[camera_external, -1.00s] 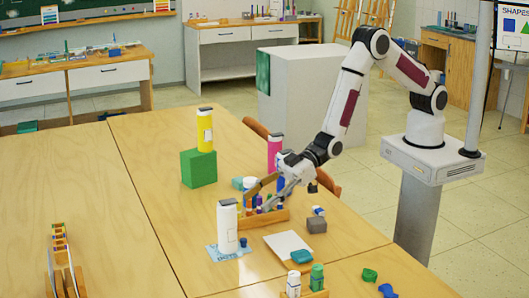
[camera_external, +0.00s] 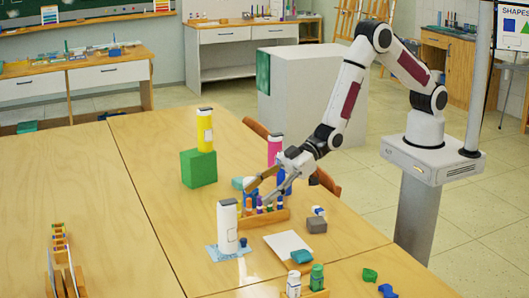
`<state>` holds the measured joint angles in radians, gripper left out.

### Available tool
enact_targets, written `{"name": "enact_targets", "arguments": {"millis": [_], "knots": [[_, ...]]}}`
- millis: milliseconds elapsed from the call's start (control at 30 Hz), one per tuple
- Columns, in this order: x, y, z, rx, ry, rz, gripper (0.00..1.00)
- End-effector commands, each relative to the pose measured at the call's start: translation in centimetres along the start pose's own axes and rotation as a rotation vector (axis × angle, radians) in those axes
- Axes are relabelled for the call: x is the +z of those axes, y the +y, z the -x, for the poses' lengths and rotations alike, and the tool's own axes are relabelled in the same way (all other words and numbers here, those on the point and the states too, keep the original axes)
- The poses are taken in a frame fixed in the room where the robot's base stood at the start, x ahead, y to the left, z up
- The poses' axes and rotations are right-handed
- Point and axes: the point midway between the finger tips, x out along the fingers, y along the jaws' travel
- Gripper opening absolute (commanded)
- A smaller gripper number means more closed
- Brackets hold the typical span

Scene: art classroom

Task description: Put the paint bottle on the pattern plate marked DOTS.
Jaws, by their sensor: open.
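A white bottle (camera_external: 227,228) with a dark cap stands upright on a light blue patterned plate (camera_external: 213,252) near the table's middle. A pink bottle (camera_external: 274,150) stands behind my gripper and is partly hidden. I cannot read any plate's marking, so I cannot tell which is DOTS, nor which bottle is the task's. My gripper (camera_external: 258,198) is open, its fingers pointing down and left over a wooden rack (camera_external: 272,218) of small coloured pieces. I see nothing held between the fingers.
A grey block (camera_external: 316,226), a white sheet (camera_external: 288,243) and a teal lump (camera_external: 301,256) lie right of the plate. Small white (camera_external: 293,284) and green (camera_external: 317,277) bottles stand at the front. The table's left side is mostly clear.

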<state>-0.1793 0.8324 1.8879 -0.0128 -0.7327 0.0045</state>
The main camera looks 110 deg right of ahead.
Motion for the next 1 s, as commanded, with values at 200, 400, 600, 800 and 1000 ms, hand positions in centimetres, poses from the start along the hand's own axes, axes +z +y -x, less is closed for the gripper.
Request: {"name": "enact_targets", "arguments": {"millis": [200, 400, 600, 800, 1000], "knots": [[-3.1, 1.0, 2.9, 0.014, -0.041, -0.006, 0.52], [-5.5, 2.0, 6.3, 0.028, -0.092, -0.012, 0.52], [-7.4, 2.8, 10.1, 0.04, -0.142, -0.019, 0.52], [-8.8, 3.6, 14.3, 0.053, -0.193, -0.028, 0.52], [-9.7, 4.2, 18.6, 0.065, -0.244, -0.036, 0.52]]}}
